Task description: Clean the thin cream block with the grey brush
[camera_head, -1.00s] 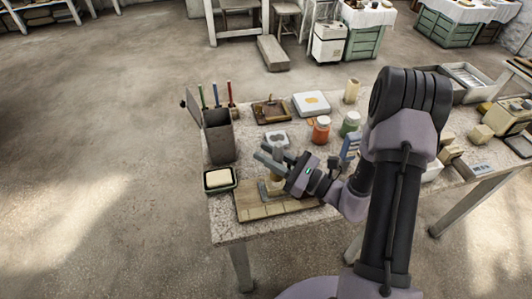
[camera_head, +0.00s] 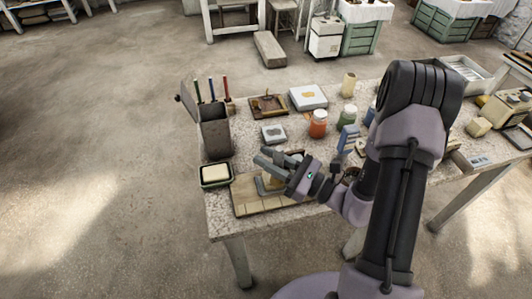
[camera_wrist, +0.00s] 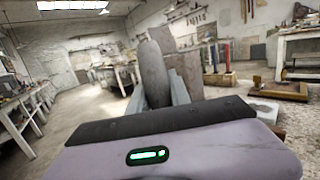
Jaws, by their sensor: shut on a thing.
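My gripper (camera_head: 265,160) is over the front left of the worktable, shut on a grey thing with a rounded end, which looks like the grey brush (camera_wrist: 153,75). In the head view the fingers hide most of it. A tan board (camera_head: 245,207) lies flat below my gripper near the front edge.
A green-rimmed dish (camera_head: 203,184) with a cream slab stands left of the board. A grey holder (camera_head: 216,140) with coloured sticks stands behind it. A red jar (camera_head: 317,124), a green jar (camera_head: 346,117) and a white box (camera_head: 308,97) stand farther back.

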